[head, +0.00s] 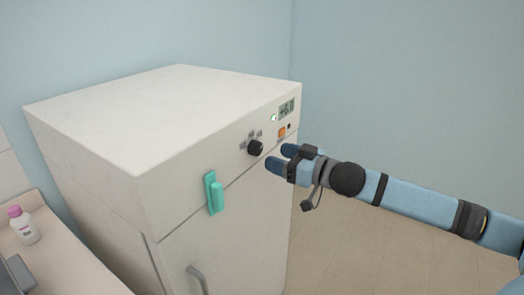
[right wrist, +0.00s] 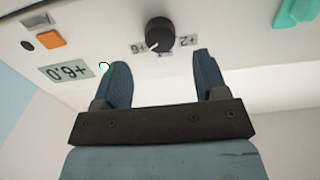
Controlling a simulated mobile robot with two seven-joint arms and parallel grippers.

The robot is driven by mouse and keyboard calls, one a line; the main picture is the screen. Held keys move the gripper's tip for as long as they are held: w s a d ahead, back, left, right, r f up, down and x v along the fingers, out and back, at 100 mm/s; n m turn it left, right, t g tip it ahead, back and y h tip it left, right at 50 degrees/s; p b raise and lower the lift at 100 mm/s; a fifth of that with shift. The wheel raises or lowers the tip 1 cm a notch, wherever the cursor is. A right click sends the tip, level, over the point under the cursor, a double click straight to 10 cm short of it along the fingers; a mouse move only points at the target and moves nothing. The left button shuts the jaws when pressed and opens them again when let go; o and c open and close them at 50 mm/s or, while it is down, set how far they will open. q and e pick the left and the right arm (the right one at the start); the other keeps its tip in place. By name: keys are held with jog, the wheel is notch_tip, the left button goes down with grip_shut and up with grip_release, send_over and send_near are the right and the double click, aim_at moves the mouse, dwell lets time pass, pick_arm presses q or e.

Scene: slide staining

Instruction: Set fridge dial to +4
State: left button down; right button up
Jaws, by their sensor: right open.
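The fridge dial (head: 255,148) is a round black knob on the upper front panel of the white fridge (head: 170,105). In the right wrist view the dial (right wrist: 159,33) appears upside down, between labels reading +6 (right wrist: 138,48) and +2 (right wrist: 188,41). Its white pointer line lies toward the +6 side. The display (right wrist: 66,73) reads +6.0. My right gripper (head: 279,157) is open and empty, just in front of and to the right of the dial in the head view. In the wrist view its fingers (right wrist: 162,65) are spread, apart from the knob. My left gripper is out of view.
An orange button (head: 281,132) and a small green light (head: 273,118) are near the display. A teal latch (head: 214,193) sticks out left of the dial. A bottle with a pink cap (head: 23,226) stands on the counter (head: 72,262) at left. Floor at right is clear.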

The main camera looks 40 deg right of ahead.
aim_at(259, 150)
jog(key=shift+p+x, duration=0.4)
jog(key=shift+x, duration=2.45)
jog(key=c, duration=0.9)
